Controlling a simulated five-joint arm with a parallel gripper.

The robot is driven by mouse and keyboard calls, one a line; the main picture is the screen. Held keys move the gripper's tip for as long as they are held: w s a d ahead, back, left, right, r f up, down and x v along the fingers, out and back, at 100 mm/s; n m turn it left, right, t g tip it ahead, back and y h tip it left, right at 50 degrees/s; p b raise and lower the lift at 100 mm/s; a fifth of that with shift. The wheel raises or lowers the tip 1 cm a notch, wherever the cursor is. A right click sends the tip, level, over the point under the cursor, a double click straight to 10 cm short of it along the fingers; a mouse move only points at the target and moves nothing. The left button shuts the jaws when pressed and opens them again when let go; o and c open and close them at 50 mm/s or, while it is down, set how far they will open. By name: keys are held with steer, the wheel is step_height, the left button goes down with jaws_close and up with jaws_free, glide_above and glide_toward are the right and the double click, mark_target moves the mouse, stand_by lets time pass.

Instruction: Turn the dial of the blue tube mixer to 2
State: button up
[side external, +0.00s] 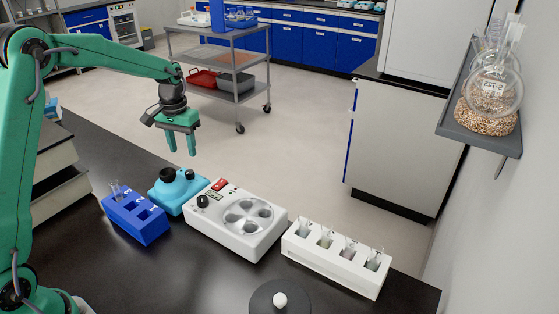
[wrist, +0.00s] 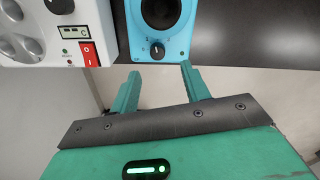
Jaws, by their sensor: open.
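The blue tube mixer (side external: 172,198) is a light-blue device with a black round top, standing on the black bench between the dark-blue rack and the white machine. It also shows at the top of the wrist view (wrist: 178,51). Its small black dial (wrist: 157,51) is on the face toward my gripper, with a white pointer line roughly vertical; the scale numbers are too small to read. My gripper (side external: 182,151) is open and empty, above and behind the mixer in the side view. In the wrist view, the dial lies just beyond and between the open fingertips (wrist: 160,71), apparently untouched.
A white machine (side external: 262,242) with a round rotor and red switch stands right of the mixer. A dark-blue rack (side external: 140,231) with a tube is at left. A white tube rack (side external: 325,272) and a black disc (side external: 262,298) with a white knob are farther right.

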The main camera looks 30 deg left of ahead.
mark_target(188, 172)
steer(key=shift+n, duration=1.1)
steer(key=shift+d+f, duration=0.15)
steer(key=shift+f, duration=3.75)
steer(key=c, duration=1)
